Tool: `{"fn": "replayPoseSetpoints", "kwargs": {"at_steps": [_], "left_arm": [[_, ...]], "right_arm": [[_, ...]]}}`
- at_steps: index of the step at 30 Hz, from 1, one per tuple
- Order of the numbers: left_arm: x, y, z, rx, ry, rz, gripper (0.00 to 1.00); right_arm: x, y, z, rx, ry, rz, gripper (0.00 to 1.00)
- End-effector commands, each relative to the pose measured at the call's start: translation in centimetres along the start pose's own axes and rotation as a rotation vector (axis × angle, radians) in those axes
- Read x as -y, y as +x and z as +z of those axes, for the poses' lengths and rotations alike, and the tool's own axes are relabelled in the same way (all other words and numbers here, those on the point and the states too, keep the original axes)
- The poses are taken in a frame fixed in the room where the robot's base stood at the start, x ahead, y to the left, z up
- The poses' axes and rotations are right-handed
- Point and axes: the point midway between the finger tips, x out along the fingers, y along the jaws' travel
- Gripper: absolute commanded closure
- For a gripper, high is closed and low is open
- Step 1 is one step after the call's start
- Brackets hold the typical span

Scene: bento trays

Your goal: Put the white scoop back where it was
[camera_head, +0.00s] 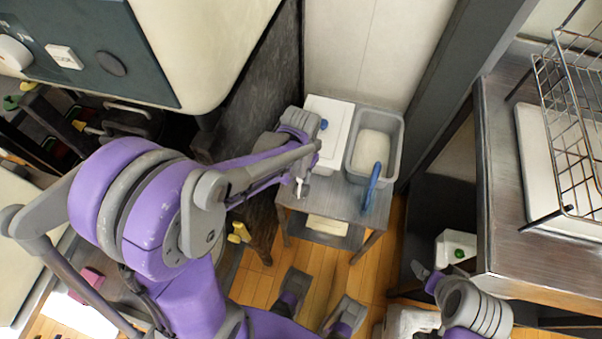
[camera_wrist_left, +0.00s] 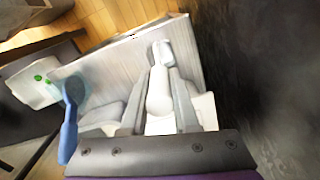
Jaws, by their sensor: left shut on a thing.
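My left gripper (camera_wrist_left: 162,88) is shut on the white scoop (camera_wrist_left: 160,97). The scoop lies lengthwise between the two fingers, and its rounded white end sticks out past the fingertips. In the head view a small white end of the scoop (camera_head: 301,187) shows below my left wrist, at the left edge of the small grey table (camera_head: 340,203). The arm hides most of the rest. I cannot tell whether the scoop touches the table. My right gripper (camera_head: 425,273) is at the lower right, away from the table; its jaws are unclear.
On the small table stand a white box (camera_head: 338,112) and a grey tub (camera_head: 399,128) with white contents. A blue scoop (camera_head: 373,183) leans at the tub's front; it also shows in the left wrist view (camera_wrist_left: 70,118). A metal counter (camera_head: 500,190) with a wire rack stands right.

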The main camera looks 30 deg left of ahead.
Motion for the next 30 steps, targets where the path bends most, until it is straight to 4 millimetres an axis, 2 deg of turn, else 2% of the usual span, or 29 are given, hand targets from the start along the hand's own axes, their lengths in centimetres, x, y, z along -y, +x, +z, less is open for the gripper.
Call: {"fn": "replayPoseSetpoints", "kwargs": {"at_steps": [9, 10, 14, 24, 26, 30], "left_arm": [[0.0, 0.4, 0.0, 0.0, 0.0, 0.0, 1.0], [0.0, 0.3, 0.0, 0.0, 0.0, 0.0, 0.66], [0.0, 0.3, 0.0, 0.0, 0.0, 0.0, 0.43], [0.0, 0.0, 0.0, 0.0, 0.0, 0.0, 0.41], [0.0, -0.4, 0.0, -0.001, 0.0, 0.0, 0.41], [0.0, -2.7, 0.0, -0.001, 0.0, 0.0, 0.41]], "right_arm": [[0.0, 0.4, 0.2, 0.001, 0.0, 0.0, 0.06], [0.0, 0.3, 0.1, 0.001, 0.0, 0.0, 0.06], [0.0, 0.2, 0.1, 0.001, 0.0, 0.0, 0.06], [0.0, 0.0, 0.0, 0.0, 0.0, 0.0, 0.06], [0.0, -0.2, -0.1, -0.001, 0.0, 0.0, 0.06], [0.0, -0.6, -0.4, -0.002, 0.0, 0.0, 0.06]]}}
